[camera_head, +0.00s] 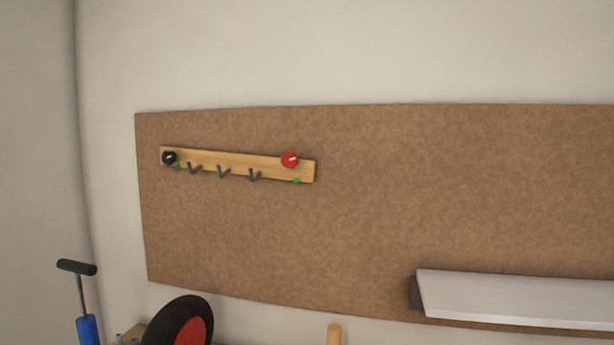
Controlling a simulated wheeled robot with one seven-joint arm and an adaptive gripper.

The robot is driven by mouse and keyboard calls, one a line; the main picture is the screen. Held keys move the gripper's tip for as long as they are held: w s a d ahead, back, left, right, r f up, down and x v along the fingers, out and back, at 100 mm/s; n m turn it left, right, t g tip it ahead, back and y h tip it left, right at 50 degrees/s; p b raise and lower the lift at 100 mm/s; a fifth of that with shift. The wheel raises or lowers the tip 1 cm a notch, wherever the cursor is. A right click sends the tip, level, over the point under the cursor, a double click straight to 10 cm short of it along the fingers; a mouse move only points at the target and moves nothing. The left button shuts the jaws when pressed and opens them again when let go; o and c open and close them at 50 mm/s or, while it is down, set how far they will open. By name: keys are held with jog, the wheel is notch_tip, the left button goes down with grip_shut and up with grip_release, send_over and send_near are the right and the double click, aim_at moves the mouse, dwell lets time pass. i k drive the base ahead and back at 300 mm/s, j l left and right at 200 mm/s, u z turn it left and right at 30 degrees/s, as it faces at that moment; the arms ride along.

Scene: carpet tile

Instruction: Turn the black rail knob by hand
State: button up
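The black rail knob (169,158) sits at the left end of a wooden rail (240,164) mounted on a brown board. It carries a light pointer mark, and a small green mark (178,167) lies on the rail at its lower right. A red knob (290,160) with a light mark sits near the rail's right end, with another green mark (296,181) below it. Several dark hooks (223,172) hang between the knobs. My gripper is not in view.
The brown board (380,210) covers much of the wall. A pale shelf (510,297) juts out at lower right. A blue pump (87,328) with a black handle and a black-and-red wheel (193,330) stand at lower left. The space before the rail looks clear.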

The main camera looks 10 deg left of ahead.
aim_at(168, 157)
jog(key=u, duration=1.25)
